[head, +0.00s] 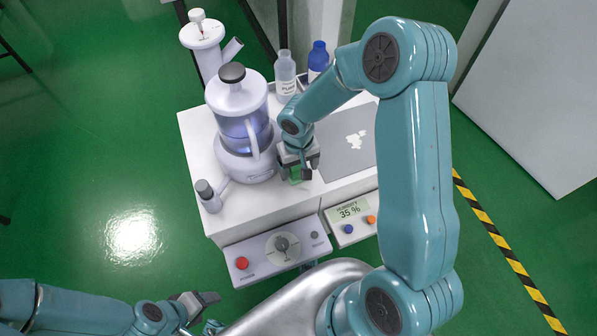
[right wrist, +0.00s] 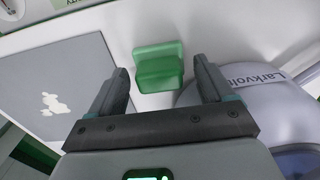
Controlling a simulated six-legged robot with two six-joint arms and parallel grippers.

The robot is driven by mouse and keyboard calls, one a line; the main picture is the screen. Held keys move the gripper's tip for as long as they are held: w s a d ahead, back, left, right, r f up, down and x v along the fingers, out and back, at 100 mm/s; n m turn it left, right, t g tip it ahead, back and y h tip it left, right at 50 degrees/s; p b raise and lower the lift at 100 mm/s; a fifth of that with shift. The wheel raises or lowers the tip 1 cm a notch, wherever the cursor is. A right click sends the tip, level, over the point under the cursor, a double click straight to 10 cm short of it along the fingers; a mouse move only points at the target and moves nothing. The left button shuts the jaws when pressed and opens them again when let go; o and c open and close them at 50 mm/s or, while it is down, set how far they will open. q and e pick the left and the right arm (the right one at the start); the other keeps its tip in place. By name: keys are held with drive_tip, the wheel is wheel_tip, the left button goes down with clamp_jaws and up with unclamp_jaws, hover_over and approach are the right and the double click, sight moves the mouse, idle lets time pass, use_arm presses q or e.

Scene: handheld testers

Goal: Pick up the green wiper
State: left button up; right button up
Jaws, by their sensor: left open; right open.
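The green wiper (head: 295,177) stands on the white table beside the grey mat, partly hidden by my right gripper in the head view. In the right wrist view the wiper (right wrist: 158,66) shows as a green block with a wider flat part. My right gripper (head: 300,170) is open above it. Its two fingers (right wrist: 162,82) lie to either side of the wiper in the picture, and no contact shows. My left gripper (head: 208,312) is open and empty at the lower left, over the floor and away from the table.
A lidded appliance with a clear jar (head: 240,125) stands close left of my right gripper. The grey mat (head: 335,165) bears a white spill (head: 356,140). Two bottles (head: 286,72) (head: 318,58) stand behind. A control panel (head: 277,252) and a humidity display (head: 350,212) are at the front.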

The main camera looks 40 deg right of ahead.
sight(299, 166)
drive_tip(key=c, duration=1)
drive_tip(key=shift+r, duration=0.1)
drive_tip(key=shift+c, duration=0.2)
wheel_tip(299, 166, up, 20)
drive_tip(key=p, duration=0.5)
